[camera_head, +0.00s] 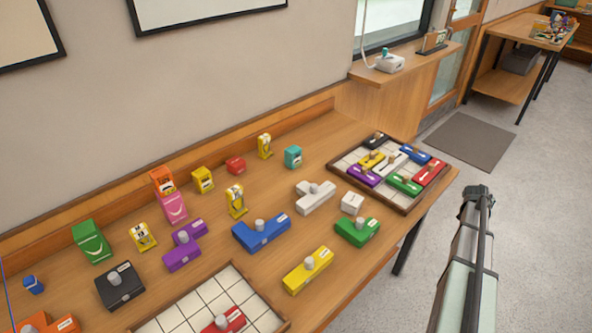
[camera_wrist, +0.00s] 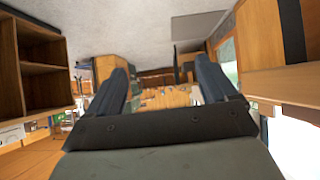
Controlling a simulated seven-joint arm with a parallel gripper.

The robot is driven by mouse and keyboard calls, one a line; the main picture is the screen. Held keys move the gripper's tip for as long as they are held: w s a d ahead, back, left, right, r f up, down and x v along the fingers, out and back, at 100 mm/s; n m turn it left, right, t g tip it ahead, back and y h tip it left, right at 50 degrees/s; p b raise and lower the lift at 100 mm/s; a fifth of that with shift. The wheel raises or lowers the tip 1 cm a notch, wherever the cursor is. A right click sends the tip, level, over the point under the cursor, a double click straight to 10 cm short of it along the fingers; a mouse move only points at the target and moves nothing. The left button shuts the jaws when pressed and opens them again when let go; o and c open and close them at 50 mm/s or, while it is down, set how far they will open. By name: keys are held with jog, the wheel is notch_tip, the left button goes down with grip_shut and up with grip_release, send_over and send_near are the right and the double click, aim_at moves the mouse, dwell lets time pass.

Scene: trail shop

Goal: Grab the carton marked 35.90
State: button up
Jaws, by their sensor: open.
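In the head view my arm is at the right, over the floor, away from the cartons.
Knobbed blocks stand in front of the cartons: black (camera_head: 120,288), purple (camera_head: 184,247), blue (camera_head: 261,234), white (camera_head: 315,197), green (camera_head: 357,231) and yellow (camera_head: 308,271). A filled tray (camera_head: 338,166) is at the table's right end, another tray (camera_head: 185,313) at the front.

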jog(key=w+d+r+t, duration=0.1)
jog(key=w+d+r, duration=0.1)
jog(key=w+r, duration=0.35)
jog(key=w+a+r+n+t, duration=0.1)
jog(key=w+a+r, duration=0.3)
jog(key=a+r, duration=0.15)
jog(key=w+a+r+n+y, duration=0.1)
jog(key=w+a, duration=0.1)
jog(key=a, duration=0.4)
jog(key=w+a+n+y, duration=0.1)
jog(key=w+a, duration=0.2)
jog(key=a, duration=0.3)
jog(key=w+a+r+t, duration=0.1)
jog(key=w+a, duration=0.1)
jog(key=a, duration=0.4)
jog(key=shift+w+a+r+n+y, duration=0.15)
jog(key=shift+w+r+n+y, duration=0.15)
jog(key=shift+n+y, duration=0.1)
jog(key=w+a+r+n+y, duration=0.1)
jog(key=w+a+n+y, duration=0.15)
jog(key=a, duration=1.65)
notch_tip(320, 180, up, 4)
jog(key=n+g+y, duration=0.6)
jog(key=n+g, duration=0.2)
jog(key=n, duration=0.4)
send_over(202, 179)
jog(key=d, duration=0.2)
jog(key=shift+h, duration=0.25)
jog(key=x, duration=1.2)
jog(key=shift+w+f, duration=0.15)
